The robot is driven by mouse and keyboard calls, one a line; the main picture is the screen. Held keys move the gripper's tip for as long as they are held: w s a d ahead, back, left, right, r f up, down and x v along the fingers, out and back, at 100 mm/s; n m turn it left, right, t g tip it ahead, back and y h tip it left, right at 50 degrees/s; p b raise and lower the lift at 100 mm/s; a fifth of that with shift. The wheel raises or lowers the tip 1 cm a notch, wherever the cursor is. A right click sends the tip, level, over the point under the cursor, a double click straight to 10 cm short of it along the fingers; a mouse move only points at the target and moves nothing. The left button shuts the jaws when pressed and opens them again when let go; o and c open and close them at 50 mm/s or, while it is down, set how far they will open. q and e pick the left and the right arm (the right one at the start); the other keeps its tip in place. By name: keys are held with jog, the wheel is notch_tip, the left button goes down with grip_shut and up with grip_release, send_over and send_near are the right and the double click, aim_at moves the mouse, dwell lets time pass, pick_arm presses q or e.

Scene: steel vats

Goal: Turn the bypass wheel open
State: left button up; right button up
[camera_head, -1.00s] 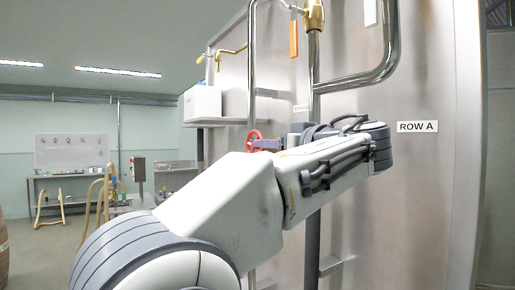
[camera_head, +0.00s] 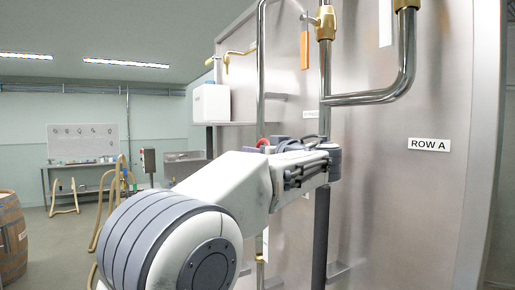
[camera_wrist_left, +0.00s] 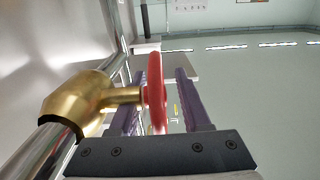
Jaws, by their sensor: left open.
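The red bypass wheel (camera_wrist_left: 156,92) shows nearly edge-on in the left wrist view, on the stem of a brass valve body (camera_wrist_left: 75,103) set in a steel pipe. My left gripper (camera_wrist_left: 158,88) is open, with one dark finger on each side of the wheel in that picture; I cannot tell whether either touches it. In the head view only a small part of the red wheel (camera_head: 262,142) shows above my left gripper (camera_head: 264,150), and my arm hides the rest. My right gripper is not in view.
A steel vat wall (camera_head: 380,190) with a ROW A label (camera_head: 429,144) fills the right. Steel pipes (camera_head: 408,60) run close to my arm. A brass valve (camera_head: 326,22) and orange tag (camera_head: 304,50) are above. A white box (camera_head: 211,103) stands on a shelf; a barrel (camera_head: 10,240) is at left.

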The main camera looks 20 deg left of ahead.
pick_arm(q)
grip_shut()
jog(key=shift+g+h, duration=0.3)
jog(key=shift+f+g+h+p, duration=0.1)
jog(key=shift+g+h+p, duration=0.6)
jog(key=shift+p, duration=0.3)
jog(key=g+h+p, duration=0.1)
jog(key=p, duration=0.1)
jog(key=g+h+p, duration=0.1)
jog(key=p, duration=0.1)
jog(key=shift+f, duration=0.35)
jog(key=shift+f+g+h+p, duration=0.35)
jog(key=shift+g+h+p, duration=0.15)
jog(key=shift+p, duration=0.25)
